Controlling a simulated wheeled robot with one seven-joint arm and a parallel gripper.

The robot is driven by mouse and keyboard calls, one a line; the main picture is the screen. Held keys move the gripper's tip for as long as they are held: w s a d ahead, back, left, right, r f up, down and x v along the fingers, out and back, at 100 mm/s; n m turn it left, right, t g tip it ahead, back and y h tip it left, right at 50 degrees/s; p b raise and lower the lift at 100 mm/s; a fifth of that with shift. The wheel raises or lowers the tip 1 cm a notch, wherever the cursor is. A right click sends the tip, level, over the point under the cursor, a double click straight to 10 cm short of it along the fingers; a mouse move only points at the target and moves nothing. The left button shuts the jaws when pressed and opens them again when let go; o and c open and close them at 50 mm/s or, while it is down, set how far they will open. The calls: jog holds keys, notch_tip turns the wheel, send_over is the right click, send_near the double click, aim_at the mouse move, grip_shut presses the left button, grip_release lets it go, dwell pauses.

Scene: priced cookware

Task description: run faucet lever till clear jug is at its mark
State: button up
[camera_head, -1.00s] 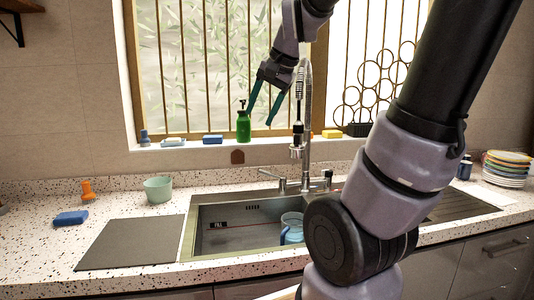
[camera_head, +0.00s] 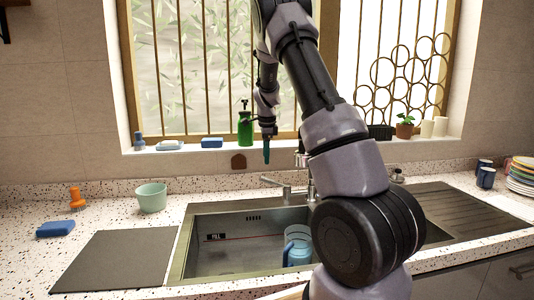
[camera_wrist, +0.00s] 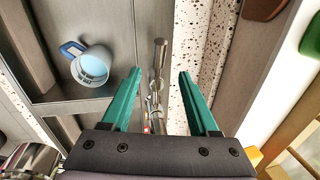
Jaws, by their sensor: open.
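The clear jug (camera_head: 298,246) with a blue handle stands in the sink (camera_head: 232,262), partly hidden by my arm. In the wrist view the jug (camera_wrist: 92,66) is seen from above with light blue inside; its water level cannot be read exactly. A dark FILL label (camera_head: 215,237) with a red line is on the sink's back wall, left of the jug. The metal faucet lever (camera_head: 274,182) sticks out left behind the sink. My gripper (camera_head: 267,162) points down above the lever; in the wrist view the open gripper (camera_wrist: 161,72) has the lever (camera_wrist: 160,52) between its fingers' lines, contact unclear.
A green pump bottle (camera_head: 245,128) and sponges stand on the windowsill. A mint bowl (camera_head: 151,197), orange stopper (camera_head: 76,197) and blue sponge (camera_head: 55,229) are on the left counter. Stacked plates (camera_head: 522,177) and mugs are at right. The faucet spout is mostly hidden by my arm.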

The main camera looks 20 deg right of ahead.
jog(key=f, duration=0.3)
jog(key=w+f, duration=0.1)
jog(key=f, duration=0.6)
jog(key=shift+w+d+f, duration=0.15)
jog(key=shift+w+d, duration=0.1)
jog(key=shift+w, duration=0.15)
grip_shut()
